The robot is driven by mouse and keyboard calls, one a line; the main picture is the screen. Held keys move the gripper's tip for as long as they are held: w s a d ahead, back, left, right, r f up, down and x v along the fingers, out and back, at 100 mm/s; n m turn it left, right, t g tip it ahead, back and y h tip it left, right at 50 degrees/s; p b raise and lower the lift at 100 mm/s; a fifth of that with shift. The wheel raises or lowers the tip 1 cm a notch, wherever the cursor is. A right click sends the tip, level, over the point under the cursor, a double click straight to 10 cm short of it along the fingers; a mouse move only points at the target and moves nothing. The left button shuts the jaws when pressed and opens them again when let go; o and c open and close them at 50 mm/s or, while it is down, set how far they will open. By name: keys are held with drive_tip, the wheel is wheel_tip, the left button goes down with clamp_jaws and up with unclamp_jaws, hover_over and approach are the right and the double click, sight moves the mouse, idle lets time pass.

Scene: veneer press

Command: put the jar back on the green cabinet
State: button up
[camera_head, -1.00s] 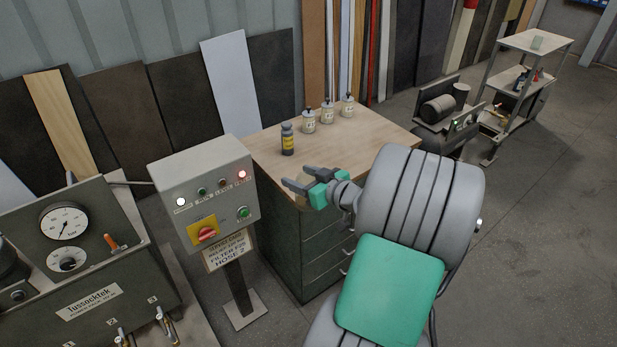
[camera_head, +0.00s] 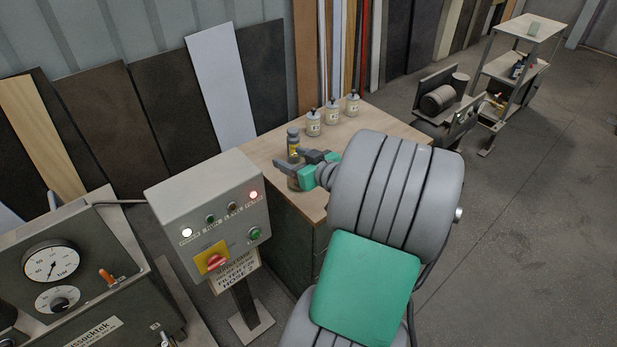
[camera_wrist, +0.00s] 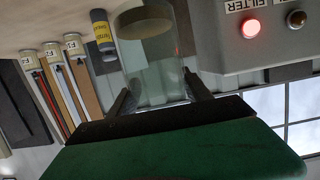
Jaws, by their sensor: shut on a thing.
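My gripper also shows in the head view (camera_head: 296,163), over the near left part of the green cabinet's wooden top (camera_head: 384,130). The jar is mostly hidden there by the fingers. I cannot tell whether the jar touches the top.
A dark bottle with a yellow label (camera_head: 293,140) stands on the top just behind my gripper. Three white labelled pots (camera_head: 332,113) stand along the back edge. A grey control box (camera_head: 205,205) stands close at the left. The top's right part is clear.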

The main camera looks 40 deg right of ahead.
drive_tip(key=w+d+f+p, duration=0.1)
drive_tip(key=w+d+f, duration=0.1)
drive_tip(key=d+f, duration=0.2)
drive_tip(key=w+d+f+p, duration=0.1)
drive_tip(key=d+f, duration=0.3)
drive_tip(key=w+d+f+p, duration=0.1)
drive_tip(key=w+d+f, duration=0.1)
drive_tip(key=d+f, duration=0.2)
drive_tip(key=shift+w+d+f, duration=0.2)
drive_tip(key=shift+w, duration=0.1)
drive_tip(key=shift+f+b, duration=0.35)
drive_tip(key=shift+f, duration=0.1)
drive_tip(key=o, duration=1.7)
drive_tip(key=shift+r, duration=0.1)
